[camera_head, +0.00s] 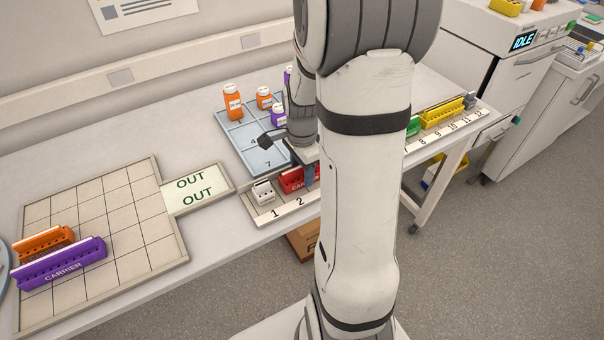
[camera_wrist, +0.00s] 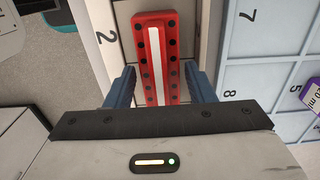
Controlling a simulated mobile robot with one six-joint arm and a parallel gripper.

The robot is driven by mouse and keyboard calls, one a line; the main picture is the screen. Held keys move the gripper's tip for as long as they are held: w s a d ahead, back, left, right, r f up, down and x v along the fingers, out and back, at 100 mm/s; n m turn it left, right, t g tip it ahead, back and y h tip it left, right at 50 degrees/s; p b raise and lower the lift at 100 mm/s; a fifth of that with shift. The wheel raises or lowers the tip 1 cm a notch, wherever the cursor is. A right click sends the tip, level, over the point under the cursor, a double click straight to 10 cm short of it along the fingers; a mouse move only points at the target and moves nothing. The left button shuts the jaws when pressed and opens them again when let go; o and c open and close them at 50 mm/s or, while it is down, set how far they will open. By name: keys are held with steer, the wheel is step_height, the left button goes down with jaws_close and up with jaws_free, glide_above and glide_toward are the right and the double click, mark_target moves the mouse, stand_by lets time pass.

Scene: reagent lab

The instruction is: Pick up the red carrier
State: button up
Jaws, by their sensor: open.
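The red carrier (camera_head: 291,179) sits in the numbered rack (camera_head: 262,218) beside the label 2, partly hidden by my arm in the head view. In the wrist view the red carrier (camera_wrist: 144,49) is long, with rows of dark holes and a white strip along its middle. My gripper (camera_wrist: 161,84) is open, with one blue finger on each side of the carrier's near part. A gap shows between each finger and the carrier. In the head view my gripper (camera_head: 309,172) is over the carrier, mostly behind my arm.
Behind is a blue numbered tray (camera_head: 232,126) with orange and purple bottles. Green and yellow carriers (camera_head: 441,113) stand further right. Orange and purple carriers (camera_head: 60,263) lie on the left grid (camera_head: 122,243).

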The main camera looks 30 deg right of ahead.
steer(key=shift+c, duration=0.4)
steer(key=c, duration=0.7)
steer(key=shift+r, duration=0.1)
steer(key=shift+c, duration=0.2)
